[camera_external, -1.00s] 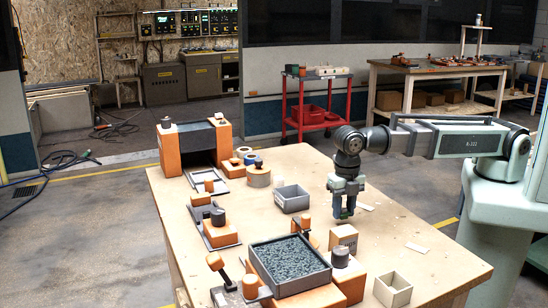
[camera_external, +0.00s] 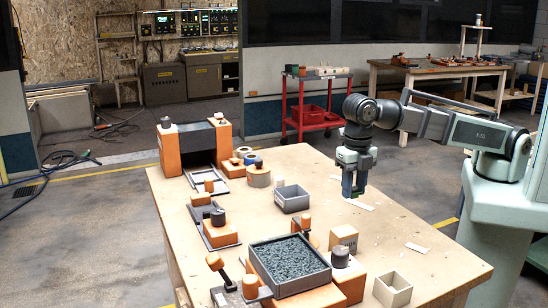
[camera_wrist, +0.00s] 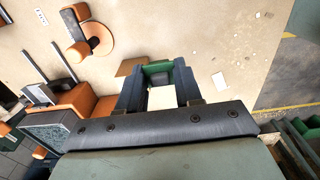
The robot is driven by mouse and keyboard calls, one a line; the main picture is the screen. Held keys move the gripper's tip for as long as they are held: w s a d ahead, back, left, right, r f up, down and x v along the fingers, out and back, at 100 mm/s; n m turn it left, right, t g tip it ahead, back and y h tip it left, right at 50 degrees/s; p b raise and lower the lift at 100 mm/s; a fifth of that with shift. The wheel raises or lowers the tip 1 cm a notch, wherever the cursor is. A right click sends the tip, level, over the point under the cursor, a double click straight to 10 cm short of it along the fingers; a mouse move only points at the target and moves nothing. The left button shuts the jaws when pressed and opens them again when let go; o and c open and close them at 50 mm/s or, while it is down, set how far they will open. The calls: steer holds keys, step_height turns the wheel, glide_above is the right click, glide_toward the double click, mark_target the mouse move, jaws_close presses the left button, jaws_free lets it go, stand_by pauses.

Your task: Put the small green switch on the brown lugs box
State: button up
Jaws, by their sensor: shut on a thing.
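My gripper (camera_external: 354,192) is low over the right rear part of the workbench, fingers pointing down. In the wrist view its two dark fingers (camera_wrist: 159,85) are closed on a small green piece, which I take for the green switch (camera_wrist: 157,67); it shows between the fingertips. In the external view the switch is hard to make out against the fingers. The brown box (camera_external: 343,237) stands on the bench in front of my gripper, apart from it; its label is too small to read. A brown patch (camera_wrist: 130,66) beside the fingers may be part of it.
A grey open bin (camera_external: 292,198) stands left of my gripper, and a pale open box (camera_external: 392,289) at the front right. A grey tray of dark granules (camera_external: 288,262) and several orange blocks fill the front and left. The right rear of the workbench (camera_external: 400,222) is mostly clear.

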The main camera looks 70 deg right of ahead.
step_height(320, 180, up, 5)
glide_above(344, 230)
steer(key=shift+a+f, duration=0.1)
steer(key=shift+f, duration=4.75)
steer(key=shift+f, duration=0.1)
steer(key=o, duration=1)
step_height(344, 230, up, 12)
steer(key=shift+r, duration=0.1)
